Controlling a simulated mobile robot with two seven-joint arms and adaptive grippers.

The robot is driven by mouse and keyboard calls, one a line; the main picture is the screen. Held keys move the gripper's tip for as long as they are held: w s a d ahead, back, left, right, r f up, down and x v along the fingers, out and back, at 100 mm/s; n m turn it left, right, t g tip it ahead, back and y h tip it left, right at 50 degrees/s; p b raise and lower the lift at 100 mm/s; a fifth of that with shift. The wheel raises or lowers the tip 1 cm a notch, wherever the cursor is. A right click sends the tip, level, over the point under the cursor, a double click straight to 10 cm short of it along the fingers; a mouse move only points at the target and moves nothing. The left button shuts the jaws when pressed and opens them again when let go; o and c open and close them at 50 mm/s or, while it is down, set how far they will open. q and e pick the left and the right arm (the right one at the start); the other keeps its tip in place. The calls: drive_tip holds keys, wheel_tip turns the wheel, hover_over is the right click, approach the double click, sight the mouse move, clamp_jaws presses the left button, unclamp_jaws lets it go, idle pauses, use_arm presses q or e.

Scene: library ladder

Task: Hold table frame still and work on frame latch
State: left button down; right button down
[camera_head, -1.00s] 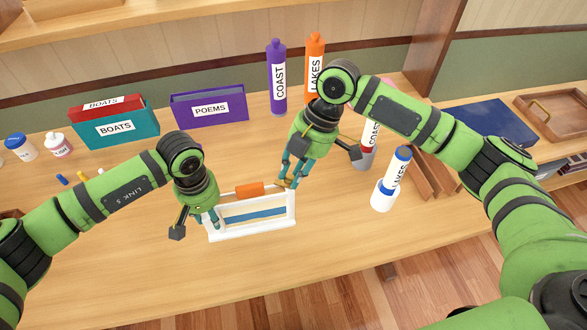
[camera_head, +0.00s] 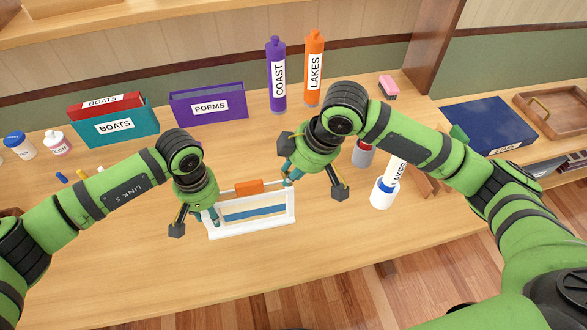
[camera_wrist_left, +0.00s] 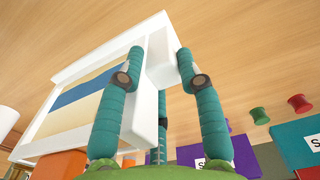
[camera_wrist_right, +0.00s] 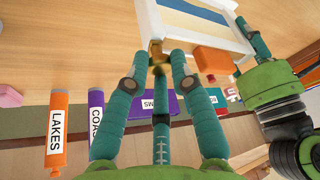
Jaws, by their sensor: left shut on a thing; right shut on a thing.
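The white table frame (camera_head: 250,231) stands on the desk with a blue-striped panel (camera_head: 253,213) and an orange block (camera_head: 249,187) at its top edge. My left gripper (camera_head: 207,214) is shut on the frame's left side post; in the left wrist view the fingers lie on both sides of the white post (camera_wrist_left: 160,48). My right gripper (camera_head: 290,179) is at the frame's upper right corner. In the right wrist view its fingertips (camera_wrist_right: 165,60) are closed on the small brass latch (camera_wrist_right: 155,48). The latch is mostly hidden in the head view.
A purple POEMS box (camera_head: 209,105), a teal BOATS box (camera_head: 117,124) and two bottles, COAST (camera_head: 277,85) and LAKES (camera_head: 314,75), stand behind the frame. The desk in front is clear.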

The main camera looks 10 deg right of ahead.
use_arm(q)
drive_tip(key=shift+s+d, duration=0.1)
drive_tip(key=shift+d, duration=0.2)
use_arm(e)
drive_tip(key=shift+s+a+m, duration=0.1)
drive_tip(key=shift+a+m, duration=0.15)
drive_tip(key=shift+m, duration=0.35)
drive_tip(key=c, duration=1.1)
unclamp_jaws()
use_arm(q)
drive_tip(key=shift+a, duration=0.1)
use_arm(e)
drive_tip(key=shift+o, duration=0.2)
drive_tip(key=shift+d, duration=0.1)
drive_tip(key=shift+d, duration=0.1)
use_arm(q)
drive_tip(key=shift+a, duration=0.2)
use_arm(e)
drive_tip(key=v, duration=1.2)
drive_tip(key=shift+s, duration=0.2)
